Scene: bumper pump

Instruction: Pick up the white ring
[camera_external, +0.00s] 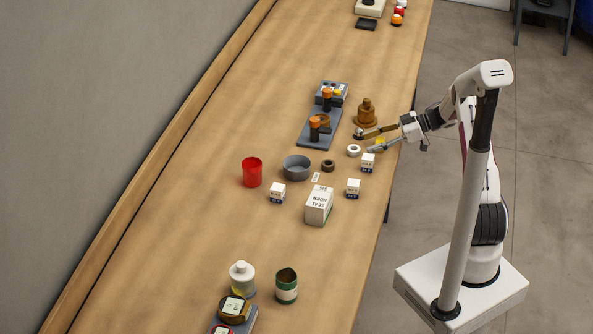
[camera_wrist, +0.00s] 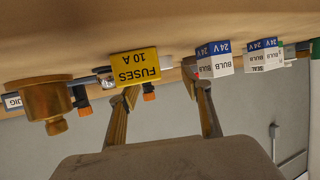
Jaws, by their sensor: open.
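The white ring (camera_external: 353,150) lies on the wooden bench in the external view, near its right edge, just left of and below my gripper's tips. My gripper (camera_external: 366,141) is open and reaches in from the right. In the wrist view its two fingers (camera_wrist: 164,98) are spread wide, with nothing held. I cannot make out the white ring in the wrist view; the yellow fuses box (camera_wrist: 135,67) may hide it. That box also shows between the fingers in the external view (camera_external: 378,141).
A brass bell-shaped part (camera_external: 367,112) stands above my gripper. White bulb boxes (camera_external: 368,163) and a dark ring (camera_external: 328,165) are near the white ring. A grey bowl (camera_external: 296,168), red cup (camera_external: 252,172) and grey fixture (camera_external: 318,130) stand further left. The bench's left strip is clear.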

